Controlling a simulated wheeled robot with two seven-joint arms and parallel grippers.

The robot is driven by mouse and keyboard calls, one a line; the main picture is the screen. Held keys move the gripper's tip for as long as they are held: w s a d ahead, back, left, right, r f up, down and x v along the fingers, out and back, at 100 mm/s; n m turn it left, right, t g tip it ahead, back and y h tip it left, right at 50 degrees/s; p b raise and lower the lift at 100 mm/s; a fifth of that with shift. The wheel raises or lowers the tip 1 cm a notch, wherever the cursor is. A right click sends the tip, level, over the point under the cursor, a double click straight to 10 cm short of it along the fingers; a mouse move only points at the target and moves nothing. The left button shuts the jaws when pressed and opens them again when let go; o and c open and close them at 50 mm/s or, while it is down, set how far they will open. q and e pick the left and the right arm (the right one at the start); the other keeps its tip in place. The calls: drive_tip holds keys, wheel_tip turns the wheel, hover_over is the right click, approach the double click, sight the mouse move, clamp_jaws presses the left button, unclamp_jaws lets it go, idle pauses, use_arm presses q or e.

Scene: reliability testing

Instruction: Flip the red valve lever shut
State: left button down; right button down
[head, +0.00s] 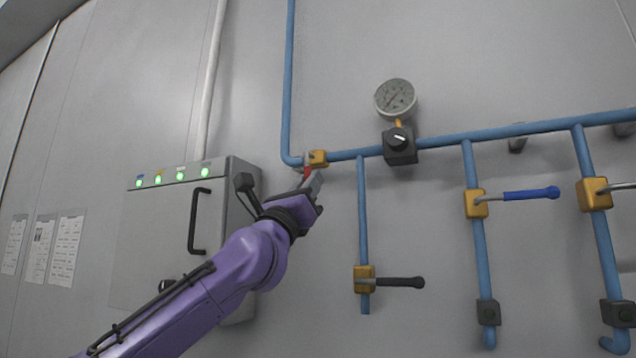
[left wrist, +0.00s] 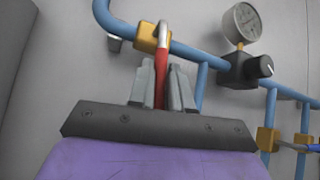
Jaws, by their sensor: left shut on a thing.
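The red valve lever (head: 306,171) hangs down from a yellow valve body (head: 318,158) on the blue pipe, near the pipe's corner. My left gripper (head: 312,184) reaches up to it from below, at the end of the purple arm. In the left wrist view the red lever (left wrist: 161,77) stands between the two grey fingers of the left gripper (left wrist: 162,88), which are shut on it. The lever's lower end is hidden by the gripper. My right gripper is in neither view.
A grey cabinet (head: 157,245) with green lights and a black handle is on the wall to the left. A pressure gauge (head: 395,98) and black knob (head: 399,140) are to the right. Black-handled (head: 400,282) and blue-handled (head: 531,194) valves sit on lower pipes.

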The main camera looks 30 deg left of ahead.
use_arm(q)
drive_tip(key=shift+s+a+r+m+h, duration=0.15)
drive_tip(key=shift+a+r+m+h, duration=0.05)
drive_tip(key=shift+a+m+h, duration=0.5)
drive_tip(key=shift+r+m, duration=0.1)
drive_tip(key=shift+m, duration=0.2)
drive_tip(key=c, duration=1.1)
unclamp_jaws()
drive_tip(key=shift+d, duration=0.1)
drive_tip(key=shift+c, duration=0.2)
drive_tip(key=b+v, duration=0.6)
drive_tip(key=v, duration=0.4)
drive_tip(key=shift+f+h, duration=0.3)
